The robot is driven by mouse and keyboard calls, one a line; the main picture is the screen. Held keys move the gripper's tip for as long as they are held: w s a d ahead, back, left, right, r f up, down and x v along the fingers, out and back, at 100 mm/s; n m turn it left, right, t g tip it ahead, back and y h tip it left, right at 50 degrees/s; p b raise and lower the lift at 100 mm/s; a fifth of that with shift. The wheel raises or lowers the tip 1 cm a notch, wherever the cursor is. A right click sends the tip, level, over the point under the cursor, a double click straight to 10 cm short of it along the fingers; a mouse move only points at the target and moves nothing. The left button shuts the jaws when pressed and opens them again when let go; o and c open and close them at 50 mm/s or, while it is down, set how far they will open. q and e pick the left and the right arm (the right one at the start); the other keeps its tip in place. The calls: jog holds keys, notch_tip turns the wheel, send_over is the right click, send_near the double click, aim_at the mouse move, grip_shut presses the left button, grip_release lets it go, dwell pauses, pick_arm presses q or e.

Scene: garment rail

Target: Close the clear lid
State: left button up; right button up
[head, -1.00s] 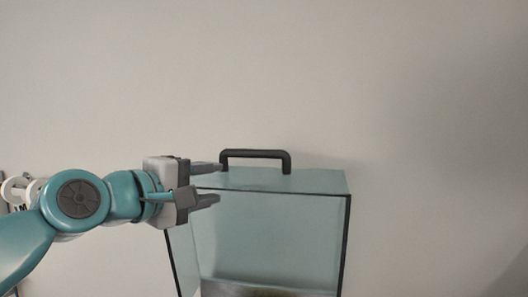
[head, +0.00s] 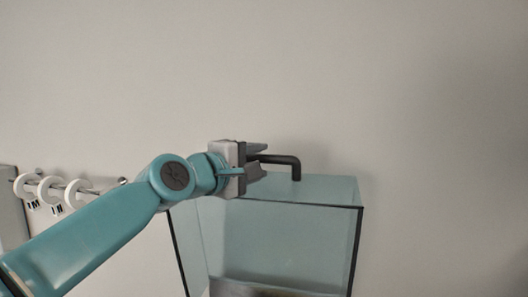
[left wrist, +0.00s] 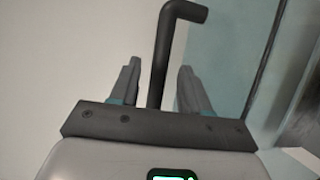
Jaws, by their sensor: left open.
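The clear lid (head: 325,188) is a pale greenish pane at the top of a glass tank (head: 285,245), with a dark bar handle (head: 290,160) on it. I cannot tell how far open the lid is. My left gripper (head: 261,160) is open at the left part of the handle and hides that part in the head view. In the left wrist view the handle (left wrist: 162,55) runs between the two open fingers of the left gripper (left wrist: 158,72), with gaps on both sides. My right gripper is not in view.
A rail with several white ring-shaped size markers (head: 50,187) is on the wall at the left, behind my left arm. The tank has dark front edges. The wall above and to the right of the tank is clear.

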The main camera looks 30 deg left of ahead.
pick_arm(q)
jog(key=shift+w+d, duration=0.1)
jog(key=shift+w, duration=0.65)
jog(key=shift+w+p, duration=0.3)
jog(key=shift+w, duration=0.4)
jog(key=shift+d, duration=0.1)
grip_shut()
jog(key=shift+f, duration=0.1)
